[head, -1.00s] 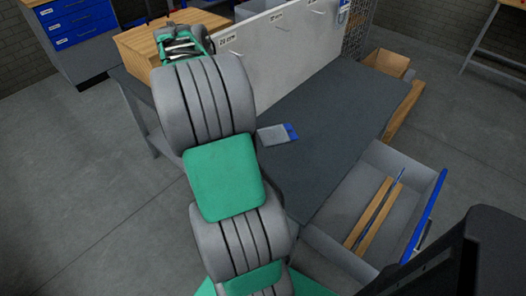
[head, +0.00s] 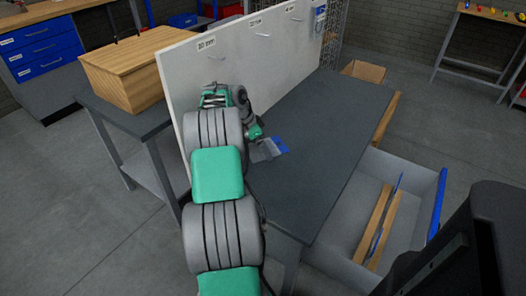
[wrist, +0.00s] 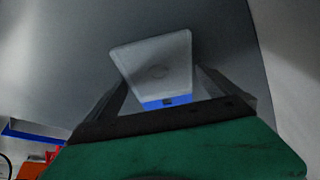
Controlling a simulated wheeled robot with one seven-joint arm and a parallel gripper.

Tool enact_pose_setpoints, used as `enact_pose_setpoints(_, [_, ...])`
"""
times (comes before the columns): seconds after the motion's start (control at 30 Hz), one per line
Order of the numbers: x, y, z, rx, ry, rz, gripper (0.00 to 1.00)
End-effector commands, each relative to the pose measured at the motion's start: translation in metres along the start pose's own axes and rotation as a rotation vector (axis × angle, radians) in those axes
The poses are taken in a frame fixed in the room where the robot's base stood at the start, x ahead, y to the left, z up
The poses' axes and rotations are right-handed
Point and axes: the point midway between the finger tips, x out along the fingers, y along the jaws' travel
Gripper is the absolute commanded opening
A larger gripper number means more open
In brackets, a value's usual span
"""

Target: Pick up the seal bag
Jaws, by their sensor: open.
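The seal bag (head: 279,145) is a flat grey-white pouch with a blue end strip. It lies on the dark grey tabletop, close to the white panel. In the head view my gripper (head: 263,149) is at the bag and partly hides it. In the wrist view the bag (wrist: 155,60) shows between the two spread fingers of my gripper (wrist: 165,76), with its blue strip towards the palm. The fingers are open, one on each side of the bag. I cannot tell whether they touch it.
The white panel (head: 225,60) with labelled hooks stands upright along the table's back. A wooden box (head: 130,75) is behind it. An open grey drawer (head: 335,235) holding wooden strips is at the right. The dark tabletop (head: 325,115) is clear right of the bag.

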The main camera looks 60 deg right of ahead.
Motion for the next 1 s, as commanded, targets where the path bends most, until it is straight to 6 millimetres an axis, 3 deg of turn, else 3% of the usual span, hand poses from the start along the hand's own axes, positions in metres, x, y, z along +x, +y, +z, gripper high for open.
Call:
enact_pose_setpoints(0.1, [-0.001,0.0,-0.0001,-0.001,0.0,0.0,0.99])
enact_pose_setpoints(0.77, [-0.0016,-0.0001,0.0,-0.001,0.0,-0.001,0.45])
enact_pose_setpoints(1.0, [-0.0061,-0.0004,-0.002,-0.001,0.0,-0.001,0.45])
